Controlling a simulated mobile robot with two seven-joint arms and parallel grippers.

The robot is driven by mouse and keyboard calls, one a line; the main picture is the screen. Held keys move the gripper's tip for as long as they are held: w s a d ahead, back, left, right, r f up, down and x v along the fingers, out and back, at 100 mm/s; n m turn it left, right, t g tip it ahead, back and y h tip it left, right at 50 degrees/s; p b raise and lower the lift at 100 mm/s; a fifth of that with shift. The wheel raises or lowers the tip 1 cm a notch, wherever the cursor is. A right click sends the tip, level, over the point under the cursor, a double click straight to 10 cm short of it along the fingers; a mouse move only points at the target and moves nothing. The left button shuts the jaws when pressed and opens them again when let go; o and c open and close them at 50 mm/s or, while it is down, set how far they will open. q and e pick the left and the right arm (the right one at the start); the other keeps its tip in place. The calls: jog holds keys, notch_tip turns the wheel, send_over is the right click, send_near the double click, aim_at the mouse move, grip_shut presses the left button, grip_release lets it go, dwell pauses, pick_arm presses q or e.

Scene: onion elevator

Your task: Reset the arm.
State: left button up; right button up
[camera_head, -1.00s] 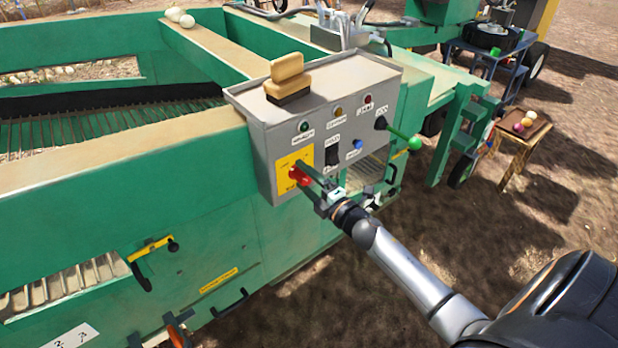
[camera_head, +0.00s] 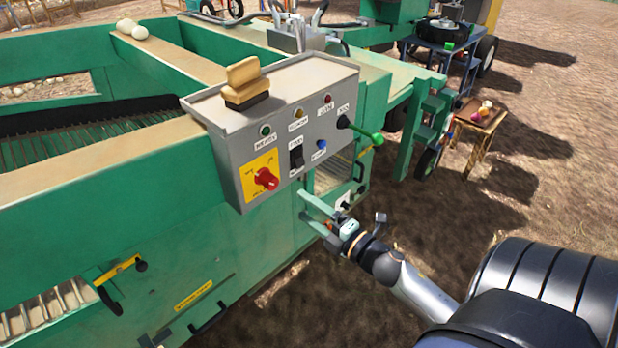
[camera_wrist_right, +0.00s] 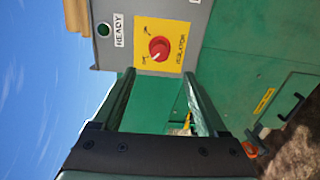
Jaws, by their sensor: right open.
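My right gripper (camera_head: 318,206) is open and empty. It hangs in front of the machine's green side, below and to the right of the red rotary knob (camera_head: 266,179), apart from it. The knob sits on a yellow plate (camera_head: 252,168) on the grey control box (camera_head: 222,148). In the right wrist view the gripper's two fingers (camera_wrist_right: 160,105) are spread with nothing between them, and the red knob (camera_wrist_right: 158,48) shows beyond the tips. My left gripper is not in view.
A wooden brush (camera_head: 245,84) rests on top of the control box. A lever with a green ball end (camera_head: 377,138) sticks out at the box's right. A small wooden table (camera_head: 480,122) with a tray stands on the soil at the right. Open ground lies in front of it.

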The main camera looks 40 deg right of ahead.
dwell(0.6)
jog(key=s+a+f+m+g+y+p, duration=0.1)
jog(key=s+a+f+m+g+p, duration=0.3)
jog(key=s+a+f+m+g, duration=0.5)
jog(key=s+a+f+m, duration=0.6)
jog(key=a+m, duration=0.2)
jog(key=a, duration=0.1)
jog(key=shift+a+f+p, duration=0.15)
jog(key=shift+a+p, duration=0.1)
jog(key=shift+p, duration=0.15)
jog(key=shift+c, duration=0.3)
